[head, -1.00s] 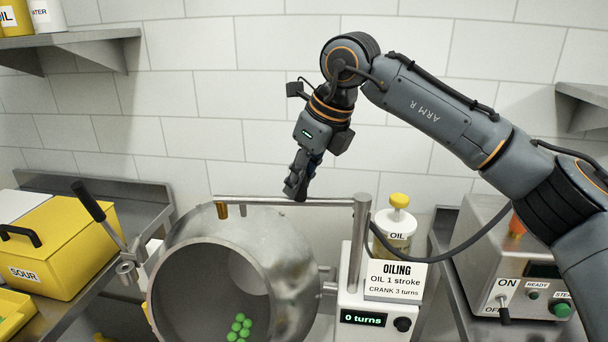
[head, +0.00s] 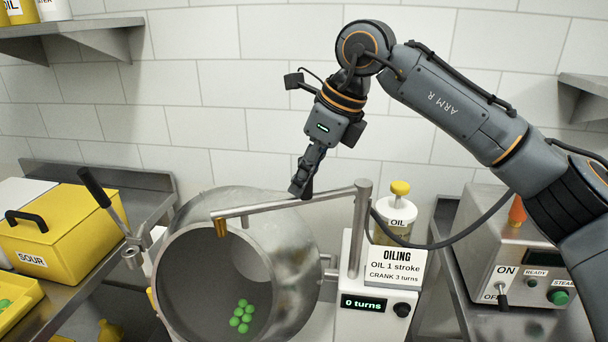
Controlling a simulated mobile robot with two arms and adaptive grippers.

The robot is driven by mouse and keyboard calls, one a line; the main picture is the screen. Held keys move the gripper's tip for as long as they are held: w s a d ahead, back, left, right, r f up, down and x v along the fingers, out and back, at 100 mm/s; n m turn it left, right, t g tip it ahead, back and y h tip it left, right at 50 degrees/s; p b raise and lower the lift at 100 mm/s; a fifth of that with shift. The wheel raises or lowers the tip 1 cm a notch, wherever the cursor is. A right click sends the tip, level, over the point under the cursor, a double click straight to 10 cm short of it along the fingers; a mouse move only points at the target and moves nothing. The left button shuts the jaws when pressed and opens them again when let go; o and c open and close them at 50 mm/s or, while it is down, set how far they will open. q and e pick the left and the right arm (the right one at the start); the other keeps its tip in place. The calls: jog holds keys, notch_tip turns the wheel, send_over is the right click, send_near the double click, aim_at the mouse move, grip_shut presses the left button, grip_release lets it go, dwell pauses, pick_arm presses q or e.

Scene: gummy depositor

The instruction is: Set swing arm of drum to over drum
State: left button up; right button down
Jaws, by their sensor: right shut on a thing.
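The steel drum (head: 298,258) stands tilted at the lower middle of the head view, its open mouth facing me. Several green gummies lie inside it. The swing arm (head: 262,206) is a thin metal bar reaching left from an upright post (head: 360,235), with a brass nozzle (head: 218,228) at its free end. The bar crosses in front of the drum's upper rim, and the nozzle hangs at the upper left of the mouth. My right gripper (head: 301,190) points down and is shut on the swing arm around its middle. My left gripper is not in view.
A drum crank handle (head: 95,188) sticks up at the left, near a yellow SOUR box (head: 50,235). An oil bottle (head: 398,205) and an OILING sign (head: 395,268) stand right of the post. The counter display (head: 363,303) reads 0 turns. A control box (head: 490,240) stands at the right.

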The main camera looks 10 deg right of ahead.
jog(key=c, duration=1.1)
grip_release()
jog(key=shift+s+d, duration=0.1)
jog(key=shift+c, duration=0.2)
jog(key=shift+r, duration=0.2)
jog(key=v, duration=1.1)
jog(key=shift+d+r, duration=0.2)
jog(key=shift+r, duration=0.15)
jog(key=shift+s+f, duration=0.1)
